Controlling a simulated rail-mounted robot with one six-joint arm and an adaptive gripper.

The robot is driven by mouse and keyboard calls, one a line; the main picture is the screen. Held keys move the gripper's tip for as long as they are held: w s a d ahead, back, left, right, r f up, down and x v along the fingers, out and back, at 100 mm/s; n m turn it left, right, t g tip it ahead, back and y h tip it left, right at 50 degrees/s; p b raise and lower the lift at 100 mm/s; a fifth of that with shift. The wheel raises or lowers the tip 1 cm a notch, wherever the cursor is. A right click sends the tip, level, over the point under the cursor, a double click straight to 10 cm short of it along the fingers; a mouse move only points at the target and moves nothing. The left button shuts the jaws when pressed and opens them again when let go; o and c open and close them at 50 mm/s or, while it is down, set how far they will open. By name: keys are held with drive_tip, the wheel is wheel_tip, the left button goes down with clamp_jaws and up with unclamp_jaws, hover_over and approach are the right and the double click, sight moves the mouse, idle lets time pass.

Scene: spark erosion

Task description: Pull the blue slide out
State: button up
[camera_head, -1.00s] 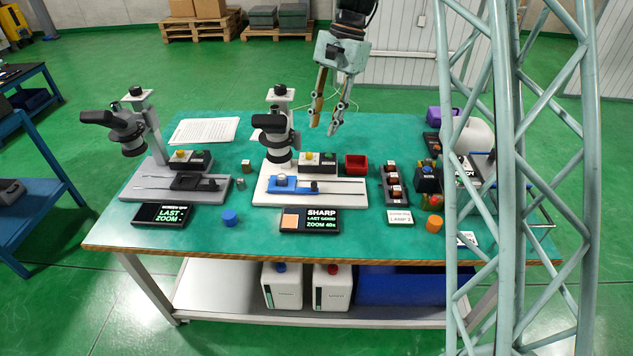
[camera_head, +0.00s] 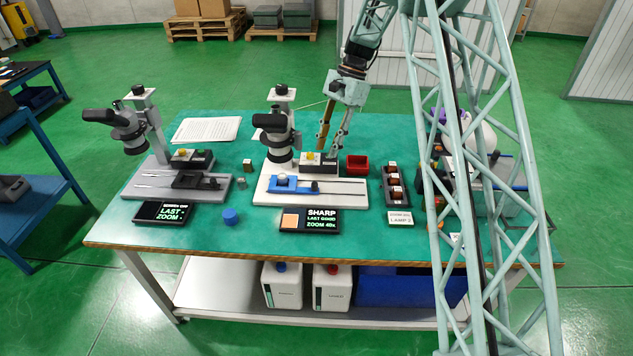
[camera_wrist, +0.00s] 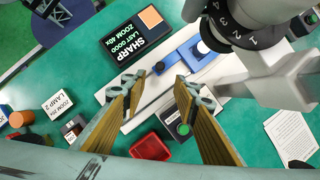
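The blue slide (camera_head: 289,186) lies on the white base (camera_head: 267,196) of the middle microscope (camera_head: 278,133), at the left end of a rail that runs right. A pale round piece and a dark knob (camera_head: 314,187) sit on it. In the wrist view the blue slide (camera_wrist: 182,56) lies beyond the fingertips, partly under the microscope head, with the dark knob (camera_wrist: 159,67) at its near end. My gripper (camera_head: 333,143) hangs above the back right of the base, behind the slide. In the wrist view its two fingers (camera_wrist: 160,88) are apart with nothing between them.
A control box with a yellow and a green button (camera_head: 318,161) stands just behind the rail, close to my gripper. A red tray (camera_head: 357,165) is right of it. A readout (camera_head: 310,221) lies in front. A second microscope (camera_head: 130,132) with a grey base stands left.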

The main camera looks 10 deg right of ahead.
sight(315, 183)
drive_tip(key=shift+f, duration=0.15)
idle(0.3)
drive_tip(key=shift+b+x, duration=0.95)
drive_tip(key=shift+x, duration=5.85)
drive_tip(key=shift+c, duration=0.9)
clamp_jaws()
